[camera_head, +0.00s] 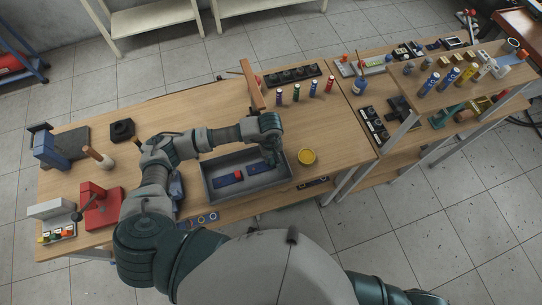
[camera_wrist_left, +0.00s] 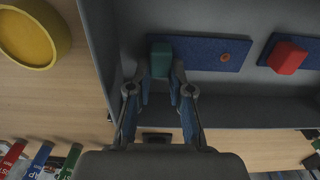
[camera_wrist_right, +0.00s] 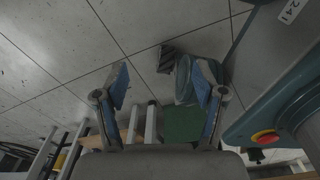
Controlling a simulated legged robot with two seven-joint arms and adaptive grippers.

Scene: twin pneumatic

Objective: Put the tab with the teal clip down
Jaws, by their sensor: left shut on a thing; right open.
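In the left wrist view, a dark blue flat tab (camera_wrist_left: 210,50) bears a teal clip (camera_wrist_left: 161,60) at one end and a small orange ring at the other. My left gripper (camera_wrist_left: 161,75) is shut on the teal clip. The tab is inside the grey tray (camera_head: 212,196); I cannot tell whether it touches the tray floor. In the head view my left gripper (camera_head: 272,158) is over the tray's right part and partly hides this tab. My right gripper (camera_wrist_right: 165,88) is open and empty, away from the table with floor behind it.
A second blue tab with a red clip (camera_wrist_left: 288,57) lies in the tray (camera_head: 238,175). A yellow round dish (camera_head: 307,157) stands right of the tray. Small coloured cylinders (camera_head: 296,93) stand behind. A red press-like device (camera_head: 98,208) is at left.

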